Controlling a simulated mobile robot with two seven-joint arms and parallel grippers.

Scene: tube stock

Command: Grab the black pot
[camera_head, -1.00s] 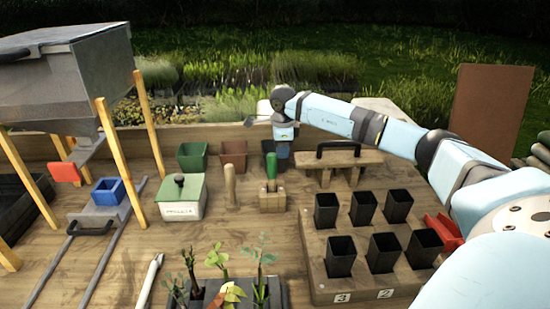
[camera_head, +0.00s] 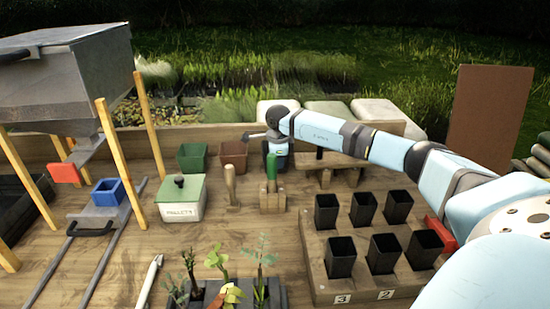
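A green pot (camera_head: 192,157), a brown pot (camera_head: 233,155) and a black pot (camera_head: 266,151) stand in a row at the back of the wooden table. Several more black pots (camera_head: 341,257) stand in a wooden tray (camera_head: 318,272) at the right. My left gripper is not in view.
A wooden block with a green-handled tool (camera_head: 271,188) stands in front of the black pot. A green-lidded box (camera_head: 181,197) and wooden dibber (camera_head: 231,187) are to its left. Seedlings (camera_head: 225,265) stand at the front. A grey hopper (camera_head: 75,75) is at the left.

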